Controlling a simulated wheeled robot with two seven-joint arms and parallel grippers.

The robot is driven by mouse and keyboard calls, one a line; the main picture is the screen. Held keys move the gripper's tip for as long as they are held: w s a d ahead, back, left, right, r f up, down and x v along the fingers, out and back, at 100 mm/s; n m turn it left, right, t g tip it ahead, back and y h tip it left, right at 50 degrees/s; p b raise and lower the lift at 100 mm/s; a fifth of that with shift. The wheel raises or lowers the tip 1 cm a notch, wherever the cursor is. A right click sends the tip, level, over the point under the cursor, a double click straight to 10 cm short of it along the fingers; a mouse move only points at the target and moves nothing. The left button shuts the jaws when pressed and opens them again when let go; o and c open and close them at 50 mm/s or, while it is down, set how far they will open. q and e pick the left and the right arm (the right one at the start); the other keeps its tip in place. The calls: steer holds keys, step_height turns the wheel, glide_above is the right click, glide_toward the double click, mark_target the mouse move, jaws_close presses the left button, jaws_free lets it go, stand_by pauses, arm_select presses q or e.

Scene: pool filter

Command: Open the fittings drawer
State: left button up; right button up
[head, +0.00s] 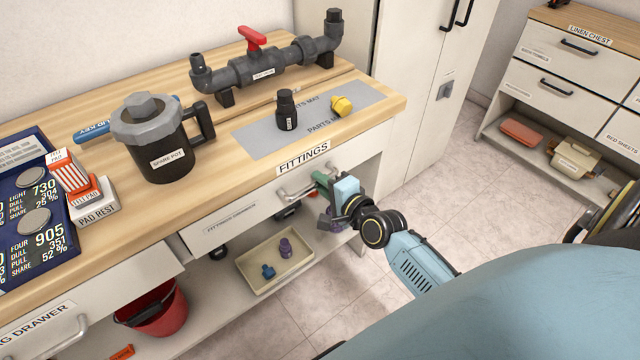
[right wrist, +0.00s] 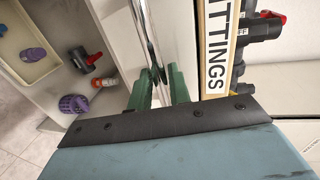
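The fittings drawer (head: 231,221) is in the bench front below the FITTINGS label (head: 303,157) in the head view. Its front looks about flush with the bench. A chrome bar handle (head: 297,190) sits on it and also shows in the right wrist view (right wrist: 142,35). My right gripper (head: 322,178) is at the right end of this handle. In the right wrist view its green fingers (right wrist: 160,88) lie close on either side of the bar and appear shut on it. The contact itself is partly hidden. My left gripper is not in view.
Below the drawer, an open shelf holds a cream tray (head: 278,264) with small fittings. A red bucket (head: 160,308) stands further left. The bench top carries a spare pot (head: 160,137), a grey pipe valve (head: 264,70) and a parts mat (head: 330,118). The floor in front is clear.

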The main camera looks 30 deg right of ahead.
steer(key=shift+w+f, duration=0.1)
steer(key=shift+w, duration=0.35)
jaws_close()
steer(key=shift+s, duration=0.1)
